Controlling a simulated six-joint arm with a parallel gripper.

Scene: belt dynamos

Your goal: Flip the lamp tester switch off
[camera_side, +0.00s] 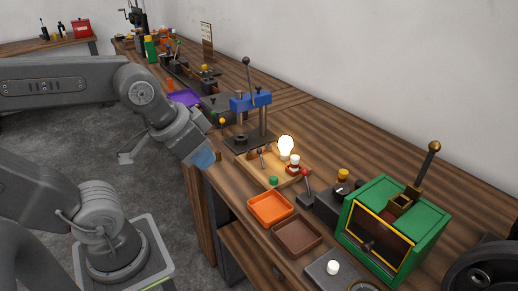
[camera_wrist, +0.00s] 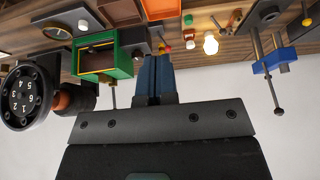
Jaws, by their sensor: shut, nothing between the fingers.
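The lamp tester is a light wooden board (camera_side: 250,166) on the bench. Its bulb (camera_side: 285,147) is lit, and glows in the wrist view (camera_wrist: 210,43) too. A small dark lever (camera_side: 261,153) stands near the board's left side; I cannot tell whether it is the switch or which way it is set. A green knob (camera_side: 273,181) is at the front corner, also in the wrist view (camera_wrist: 189,19). My gripper (camera_side: 205,157) has blue fingers, shut and empty, left of the board and apart from it. The fingers (camera_wrist: 155,72) also show in the wrist view.
A blue-topped press (camera_side: 250,101) stands behind the board. Orange (camera_side: 270,208) and brown (camera_side: 297,236) trays lie in front. A red-knobbed lever (camera_side: 307,181) is close to its right. A green box (camera_side: 392,222) stands farther right. Open floor lies left of the bench.

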